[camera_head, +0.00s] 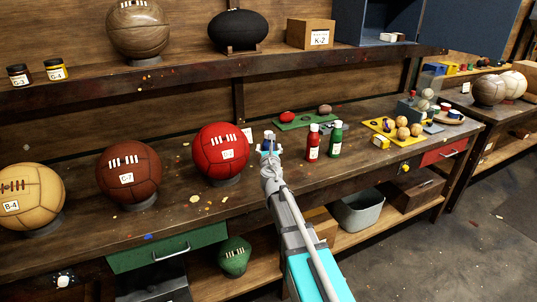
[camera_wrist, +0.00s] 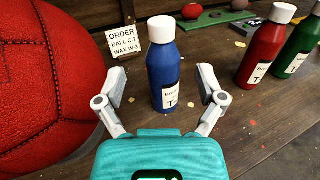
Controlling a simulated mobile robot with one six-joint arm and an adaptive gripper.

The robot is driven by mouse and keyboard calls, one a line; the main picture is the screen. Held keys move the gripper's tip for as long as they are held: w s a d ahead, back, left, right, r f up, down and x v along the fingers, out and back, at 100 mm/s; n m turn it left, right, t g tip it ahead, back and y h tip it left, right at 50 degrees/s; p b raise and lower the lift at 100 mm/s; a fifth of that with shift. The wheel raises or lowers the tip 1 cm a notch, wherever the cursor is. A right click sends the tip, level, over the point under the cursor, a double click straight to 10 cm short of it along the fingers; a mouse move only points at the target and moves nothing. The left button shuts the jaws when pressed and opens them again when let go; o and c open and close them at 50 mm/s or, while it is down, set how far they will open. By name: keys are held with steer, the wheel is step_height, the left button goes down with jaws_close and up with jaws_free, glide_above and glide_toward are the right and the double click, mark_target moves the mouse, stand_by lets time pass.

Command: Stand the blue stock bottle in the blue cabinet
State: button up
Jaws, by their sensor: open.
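The blue stock bottle (camera_wrist: 162,62) has a white cap and stands upright on the bench, with a partly seen label. My gripper (camera_wrist: 163,85) is open, with one finger on each side of the bottle and a gap on both sides. In the head view my gripper (camera_head: 269,151) hides most of the bottle (camera_head: 267,143); only a bit of blue and the cap show. The blue cabinet (camera_head: 376,18) stands on the upper shelf at the top, its front open and its top cut off by the frame.
A red ball (camera_head: 221,150) sits close left of the bottle, with an order card (camera_wrist: 125,40) behind. A red bottle (camera_head: 312,143) and a green bottle (camera_head: 335,140) stand to the right. The upper shelf also holds a cardboard box (camera_head: 310,33) and a black ball (camera_head: 238,30).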

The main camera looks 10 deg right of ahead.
steer(key=shift+w+d, duration=0.15)
steer(key=shift+w, duration=1.65)
steer(key=shift+w, duration=0.1)
steer(key=shift+w+d+f, duration=0.15)
steer(key=shift+w+d, duration=0.05)
steer(key=shift+w, duration=1.05)
steer(key=shift+w+d+f, duration=0.1)
steer(key=shift+w+d, duration=0.05)
steer(key=shift+w, duration=1.1)
steer(key=shift+c, duration=0.2)
jaws_close()
